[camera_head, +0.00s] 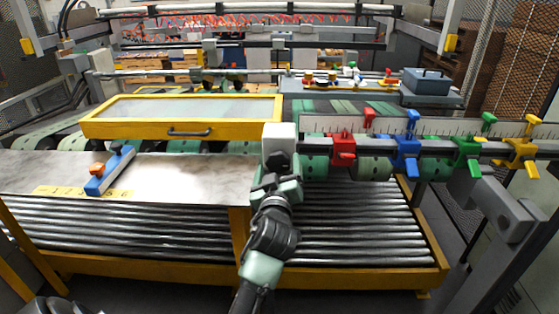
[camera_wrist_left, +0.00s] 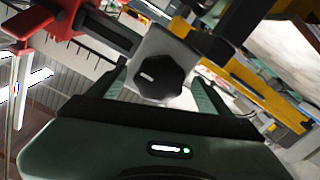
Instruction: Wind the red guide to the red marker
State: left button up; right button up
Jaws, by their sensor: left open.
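The red guide (camera_head: 343,149) hangs on the rail at the right of the press, under a white ruled scale (camera_head: 425,128). It also shows at the upper left of the left wrist view (camera_wrist_left: 35,32). A grey block (camera_head: 280,142) stands at the rail's left end. In the left wrist view a black knob (camera_wrist_left: 158,78) with a white mark sits on this block. My left gripper (camera_head: 277,178) is just in front of the block, its open fingers on either side of the knob. My right gripper is not in view.
Blue (camera_head: 405,158), green (camera_head: 467,155) and yellow (camera_head: 523,155) guides hang further right on the rail. A yellow-framed cover (camera_head: 185,115) is at left. A blue bar (camera_head: 110,170) with an orange knob lies on the metal plate, above grey rollers (camera_head: 140,228).

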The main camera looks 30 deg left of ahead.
pick_arm(q)
jog(key=shift+w+a, duration=0.3)
jog(key=shift+w, duration=0.2)
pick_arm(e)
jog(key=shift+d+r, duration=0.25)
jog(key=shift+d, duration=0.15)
pick_arm(q)
jog(key=c, duration=1.4)
jog(key=shift+o, duration=0.2)
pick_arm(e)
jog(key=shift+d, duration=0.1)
pick_arm(q)
jog(key=shift+m, duration=0.3)
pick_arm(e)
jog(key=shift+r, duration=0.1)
pick_arm(q)
jog(key=m+p, duration=0.2)
jog(key=m, duration=0.4)
jog(key=m+p, duration=0.1)
jog(key=m, duration=0.3)
jog(key=shift+m+p, duration=0.8)
jog(key=shift+m, duration=1)
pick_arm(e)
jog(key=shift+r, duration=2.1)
